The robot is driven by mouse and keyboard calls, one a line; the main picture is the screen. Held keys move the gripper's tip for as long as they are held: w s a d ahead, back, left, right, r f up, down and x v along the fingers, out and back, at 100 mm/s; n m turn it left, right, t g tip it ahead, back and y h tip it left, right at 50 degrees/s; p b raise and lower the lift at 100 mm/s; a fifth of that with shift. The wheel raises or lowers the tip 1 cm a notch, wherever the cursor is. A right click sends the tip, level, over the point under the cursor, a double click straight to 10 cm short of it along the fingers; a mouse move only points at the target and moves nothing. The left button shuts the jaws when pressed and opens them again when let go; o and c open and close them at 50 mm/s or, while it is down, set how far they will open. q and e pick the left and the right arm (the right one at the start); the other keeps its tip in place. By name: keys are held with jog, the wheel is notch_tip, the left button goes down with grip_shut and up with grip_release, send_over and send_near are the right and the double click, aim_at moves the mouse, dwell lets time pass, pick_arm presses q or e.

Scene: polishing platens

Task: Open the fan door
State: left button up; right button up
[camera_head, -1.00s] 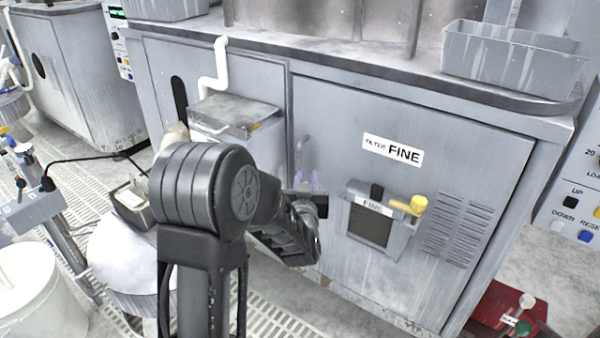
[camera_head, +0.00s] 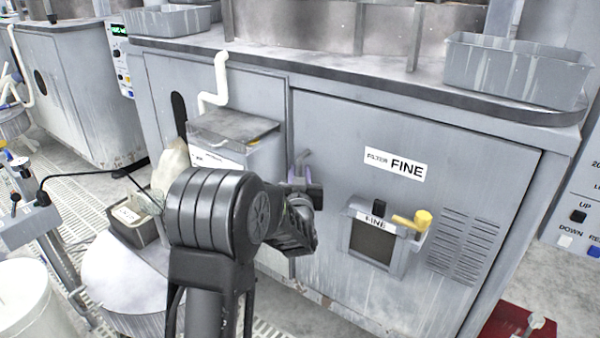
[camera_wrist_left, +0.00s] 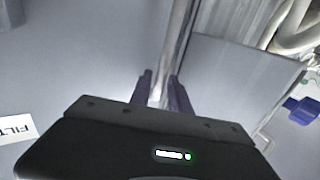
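The grey cabinet door (camera_head: 480,165) labelled "FILTER FINE" (camera_head: 396,164) stands in the middle and right of the head view. It looks closed or nearly so; the arm hides part of its left edge. A vertical metal bar handle (camera_head: 299,160) is near that edge and also shows in the left wrist view (camera_wrist_left: 182,35). My left gripper (camera_head: 302,180) is at the handle. In the left wrist view, its two purple fingers (camera_wrist_left: 160,88) stand close on either side of the bar and appear shut on it. My right gripper is in neither current view.
A metal box (camera_head: 232,130) with a white pipe (camera_head: 221,75) sits left of the handle. A red object (camera_head: 515,322) lies on the floor at lower right.

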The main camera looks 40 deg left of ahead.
pick_arm(q)
jog(key=shift+x, duration=1.05)
jog(key=shift+c, duration=0.3)
grip_shut()
dwell(0.3)
